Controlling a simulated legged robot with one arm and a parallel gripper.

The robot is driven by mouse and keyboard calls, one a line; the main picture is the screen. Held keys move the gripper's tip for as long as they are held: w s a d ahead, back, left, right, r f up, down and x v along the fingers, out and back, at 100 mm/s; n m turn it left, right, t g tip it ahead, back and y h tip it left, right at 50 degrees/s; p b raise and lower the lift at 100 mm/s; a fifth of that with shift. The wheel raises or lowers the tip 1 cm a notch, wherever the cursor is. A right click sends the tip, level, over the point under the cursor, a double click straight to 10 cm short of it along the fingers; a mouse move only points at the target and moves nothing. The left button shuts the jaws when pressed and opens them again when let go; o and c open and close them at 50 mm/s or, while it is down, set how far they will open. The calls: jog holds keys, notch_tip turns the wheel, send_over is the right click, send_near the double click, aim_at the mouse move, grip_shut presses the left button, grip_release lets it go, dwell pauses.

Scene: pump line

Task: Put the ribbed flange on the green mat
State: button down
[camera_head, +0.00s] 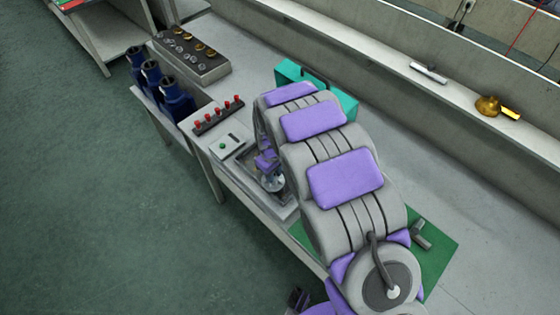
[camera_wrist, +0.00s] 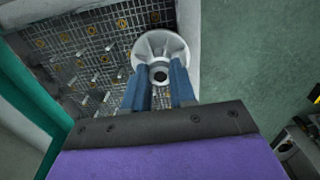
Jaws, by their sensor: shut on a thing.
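My gripper (camera_wrist: 160,78) is shut on a pale grey round flange (camera_wrist: 161,46) with a dark central hole. Faint ribs seem to show on its disc, so I take it as the ribbed flange. In the head view, my gripper (camera_head: 267,163) and the flange (camera_head: 272,182) are over a shallow grey tray (camera_head: 286,211) on the bench. Whether the flange touches the tray is unclear. The green mat (camera_head: 442,248) lies at the lower right, partly hidden by my arm. A grey fitting (camera_head: 421,235) lies on it.
A teal box (camera_head: 345,98) stands behind my arm. A control box with a green button (camera_head: 228,145), a red-knobbed strip (camera_head: 218,116), blue fittings (camera_head: 176,98) and a block of studs (camera_head: 190,56) stand to the left. The back ledge holds a brass part (camera_head: 488,106).

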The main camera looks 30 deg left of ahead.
jog(key=s+r+p, duration=0.2)
jog(key=s+r, duration=0.3)
jog(key=s, duration=0.2)
jog(key=shift+s+r, duration=0.3)
jog(key=shift+r, duration=0.1)
dwell(0.5)
jog(key=shift+a, duration=0.1)
